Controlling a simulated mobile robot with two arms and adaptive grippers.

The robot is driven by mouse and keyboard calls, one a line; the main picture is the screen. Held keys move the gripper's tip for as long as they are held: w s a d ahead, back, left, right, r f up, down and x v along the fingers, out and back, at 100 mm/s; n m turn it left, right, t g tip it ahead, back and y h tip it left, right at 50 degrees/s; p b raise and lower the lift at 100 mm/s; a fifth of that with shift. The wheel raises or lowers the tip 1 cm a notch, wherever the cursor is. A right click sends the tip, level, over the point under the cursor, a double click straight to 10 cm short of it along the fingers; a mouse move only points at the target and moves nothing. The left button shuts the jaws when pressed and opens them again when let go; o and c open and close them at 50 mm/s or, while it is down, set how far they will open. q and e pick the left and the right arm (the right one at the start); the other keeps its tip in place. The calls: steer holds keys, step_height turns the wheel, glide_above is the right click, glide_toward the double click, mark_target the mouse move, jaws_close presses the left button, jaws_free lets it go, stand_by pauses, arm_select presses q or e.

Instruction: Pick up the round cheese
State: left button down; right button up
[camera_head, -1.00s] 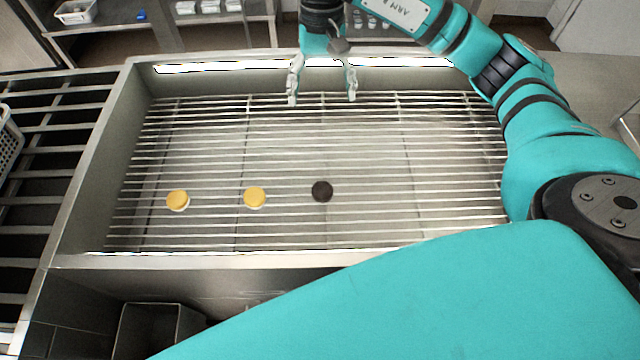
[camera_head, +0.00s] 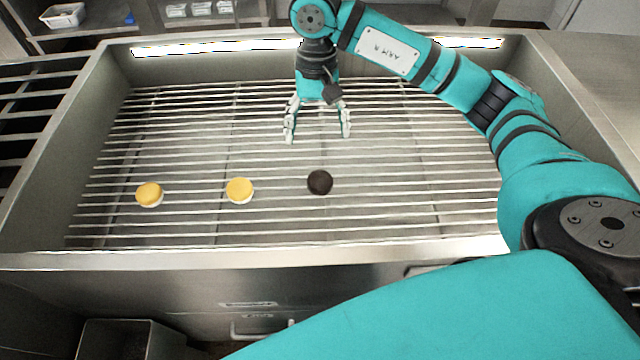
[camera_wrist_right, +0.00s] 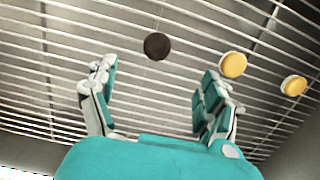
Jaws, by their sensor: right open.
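Two round yellow pieces with pale undersides, which look like the round cheese, lie on the metal rack: one at left (camera_head: 149,194) and one nearer the middle (camera_head: 239,190). Both also show in the wrist view, the nearer one (camera_wrist_right: 233,65) just beyond a fingertip and the other (camera_wrist_right: 294,86) at the right. A dark round patty (camera_head: 320,182) lies to their right on the rack and also shows in the wrist view (camera_wrist_right: 157,46). My right gripper (camera_head: 318,138) is open and empty, behind the dark patty. My left gripper is not in view.
The wire rack (camera_head: 400,215) sits inside a metal basin with raised walls (camera_head: 70,160). The rack is mostly clear around the round pieces. A white basket (camera_head: 63,15) stands on a far shelf.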

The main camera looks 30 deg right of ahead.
glide_above(320, 178)
step_height(320, 178, down, 9)
steer(key=shift+w+a+f+p, duration=0.1)
steer(key=shift+a+p, duration=0.05)
steer(key=shift+p, duration=0.3)
steer(key=shift+f+p, duration=0.55)
steer(key=shift+f, duration=2.15)
steer(key=c, duration=1.3)
steer(key=shift+r, duration=0.1)
